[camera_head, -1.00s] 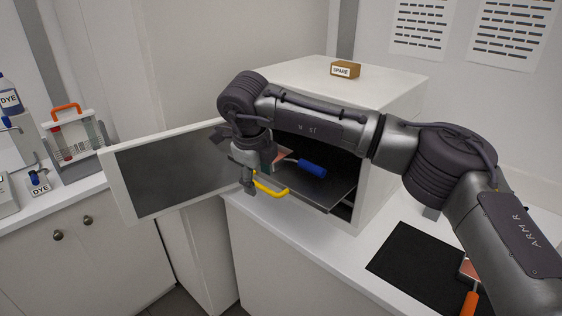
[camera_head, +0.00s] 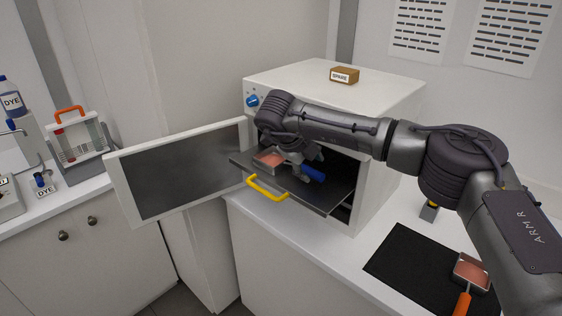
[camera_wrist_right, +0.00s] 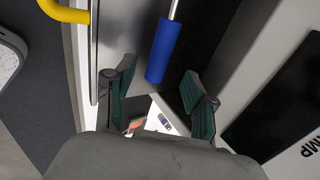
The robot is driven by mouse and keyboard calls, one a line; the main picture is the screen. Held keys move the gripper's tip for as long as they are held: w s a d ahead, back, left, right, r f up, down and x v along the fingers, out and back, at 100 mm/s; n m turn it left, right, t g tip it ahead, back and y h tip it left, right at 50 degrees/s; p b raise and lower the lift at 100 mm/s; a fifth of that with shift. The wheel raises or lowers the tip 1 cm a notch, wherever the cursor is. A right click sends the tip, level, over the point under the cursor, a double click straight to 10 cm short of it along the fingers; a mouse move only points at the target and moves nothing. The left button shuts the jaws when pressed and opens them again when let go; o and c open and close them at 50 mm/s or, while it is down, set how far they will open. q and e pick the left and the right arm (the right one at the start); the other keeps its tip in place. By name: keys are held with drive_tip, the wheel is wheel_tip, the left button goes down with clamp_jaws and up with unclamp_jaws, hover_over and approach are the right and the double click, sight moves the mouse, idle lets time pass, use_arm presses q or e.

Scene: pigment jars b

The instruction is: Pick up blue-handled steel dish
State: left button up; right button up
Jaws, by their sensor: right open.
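The blue-handled steel dish (camera_head: 268,160) holds reddish-pink material. It sits on the dark pulled-out tray (camera_head: 325,194) of the white oven, its blue handle (camera_head: 313,173) pointing right. In the right wrist view the blue handle (camera_wrist_right: 160,52) lies ahead of the fingertips, roughly in line with the gap between them. My right gripper (camera_head: 307,158) is open and empty, just above the handle in the head view. It also shows in the right wrist view (camera_wrist_right: 160,88). My arm's wrist partly covers the area behind the dish. My left gripper is out of view.
The oven door (camera_head: 185,172) stands open to the left. A yellow pull handle (camera_head: 267,190) is on the tray's front. The oven top (camera_head: 300,80) holds a SPARE block (camera_head: 344,75).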

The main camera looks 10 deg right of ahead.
sight(313, 172)
drive_tip(key=p+x, duration=0.1)
drive_tip(key=x, duration=0.2)
drive_tip(key=shift+w+f+p, duration=0.15)
drive_tip(key=shift+f+p, duration=0.1)
drive_tip(key=shift+p, duration=0.05)
drive_tip(key=shift+d+f, duration=0.1)
drive_tip(key=shift+f, duration=0.15)
clamp_jaws()
drive_tip(key=shift+r, duration=0.1)
